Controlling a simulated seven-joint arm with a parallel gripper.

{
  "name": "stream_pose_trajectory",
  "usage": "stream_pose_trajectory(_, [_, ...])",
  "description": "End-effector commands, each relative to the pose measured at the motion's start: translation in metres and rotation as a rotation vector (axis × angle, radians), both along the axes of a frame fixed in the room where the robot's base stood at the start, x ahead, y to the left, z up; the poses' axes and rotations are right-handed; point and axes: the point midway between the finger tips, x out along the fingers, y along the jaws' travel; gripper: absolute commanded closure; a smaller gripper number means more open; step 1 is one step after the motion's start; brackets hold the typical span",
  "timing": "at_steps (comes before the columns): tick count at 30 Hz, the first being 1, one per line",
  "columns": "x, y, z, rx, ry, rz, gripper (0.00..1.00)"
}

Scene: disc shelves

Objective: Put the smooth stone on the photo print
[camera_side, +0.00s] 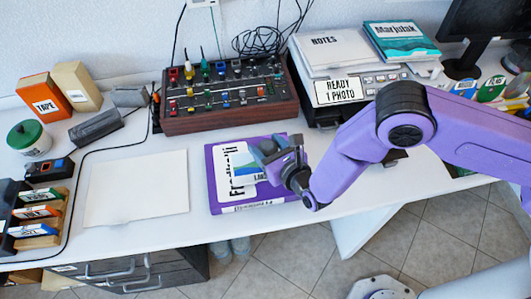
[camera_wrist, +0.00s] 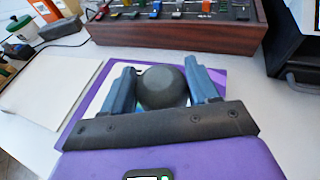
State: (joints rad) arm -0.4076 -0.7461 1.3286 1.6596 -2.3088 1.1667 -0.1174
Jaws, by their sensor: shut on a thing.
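The smooth stone (camera_wrist: 162,86) is dark grey and rounded. It sits between the two blue fingers of my gripper (camera_wrist: 160,75) in the wrist view, and the fingers are shut on it. In the side view my gripper (camera_side: 266,153) is over the right part of a purple book (camera_side: 217,185), and the stone is mostly hidden by the fingers. A white and blue printed card (camera_side: 242,164), which looks like the photo print, lies on the book at the gripper's left. The gripper covers part of it. I cannot tell whether the stone touches the card.
A wooden-sided mixer (camera_side: 225,118) stands behind the book. A blank pale sheet (camera_side: 137,188) lies to the left. The desk's front edge is close to the book.

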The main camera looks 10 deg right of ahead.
Motion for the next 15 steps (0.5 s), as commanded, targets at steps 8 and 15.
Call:
stream_pose_trajectory(8, [0.004, 0.004, -0.027, -0.002, -0.001, 0.002, 0.79])
stream_pose_trajectory(15, [0.004, 0.004, -0.037, 0.001, -0.002, 0.001, 0.79])
